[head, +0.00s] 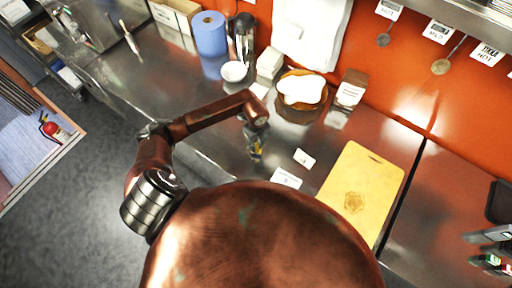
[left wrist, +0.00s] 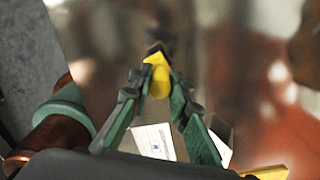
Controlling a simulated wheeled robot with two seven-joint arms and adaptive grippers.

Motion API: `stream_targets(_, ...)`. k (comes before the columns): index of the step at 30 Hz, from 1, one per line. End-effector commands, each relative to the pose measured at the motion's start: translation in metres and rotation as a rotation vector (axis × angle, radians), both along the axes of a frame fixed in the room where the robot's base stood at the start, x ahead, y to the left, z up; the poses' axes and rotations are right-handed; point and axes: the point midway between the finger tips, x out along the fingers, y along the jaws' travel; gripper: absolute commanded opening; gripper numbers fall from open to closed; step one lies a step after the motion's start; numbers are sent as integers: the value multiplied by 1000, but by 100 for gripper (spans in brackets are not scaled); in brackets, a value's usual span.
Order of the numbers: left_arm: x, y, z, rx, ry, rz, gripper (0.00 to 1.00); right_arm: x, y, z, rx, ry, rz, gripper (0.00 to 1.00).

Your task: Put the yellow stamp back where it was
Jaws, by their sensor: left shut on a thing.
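The yellow stamp (left wrist: 158,78) is between the fingertips of my left gripper (left wrist: 157,88) in the left wrist view. The gripper is shut on it, with the green and black fingers on either side. In the head view my left gripper (head: 256,150) hangs over the steel counter, left of two small white cards, and a bit of yellow shows at its tip. I cannot tell how high the stamp is above the counter. My right gripper is not in view.
White cards (head: 286,178) and (head: 304,158) lie on the counter. A yellow cutting board (head: 362,190) lies to the right. A basket with white cloth (head: 302,90), a blue roll (head: 209,34) and a white bowl (head: 234,71) stand behind. The counter (head: 150,85) is mostly bare at left.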

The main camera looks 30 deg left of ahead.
Motion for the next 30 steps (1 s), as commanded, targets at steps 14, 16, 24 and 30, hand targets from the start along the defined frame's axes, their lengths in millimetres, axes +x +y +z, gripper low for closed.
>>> stream_targets(14,-1,-2,-22,-1,2,-2,2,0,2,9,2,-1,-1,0)
stream_targets(16,-2,-1,-25,-1,2,-2,2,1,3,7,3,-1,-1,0)
stream_targets(24,-2,-1,-24,-1,2,-1,34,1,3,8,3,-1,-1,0)
stream_targets(30,-2,-1,-24,-1,2,-1,35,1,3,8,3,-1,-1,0)
